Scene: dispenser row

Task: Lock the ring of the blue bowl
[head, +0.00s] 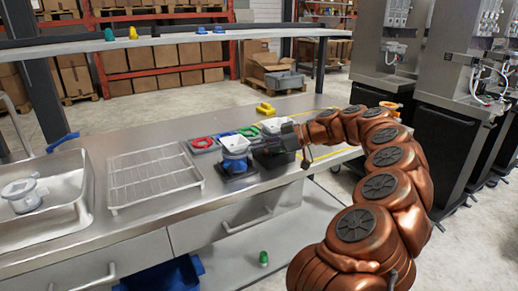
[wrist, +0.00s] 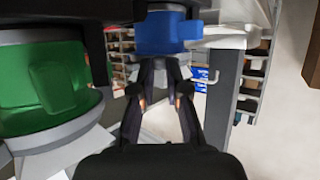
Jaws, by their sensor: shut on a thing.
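The blue bowl (head: 236,147) is a white-topped unit with a blue ring around it, standing on a dark base on the steel counter. In the wrist view the blue ring (wrist: 168,35) is at the top centre, just beyond my fingertips. My gripper (head: 256,150) reaches in from the right, next to the blue bowl. In the wrist view my gripper (wrist: 166,68) has its fingers angled together at the lower edge of the blue ring, shut on it. The exact contact is partly hidden by the fingers. Whether the ring is locked cannot be told.
A large green-ringed unit (wrist: 50,85) stands close on the left in the wrist view. Red (head: 202,143) and green rings lie behind the bowl. A wire rack (head: 153,177) and a sink (head: 62,222) are to the left. A yellow block (head: 265,109) lies at the back.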

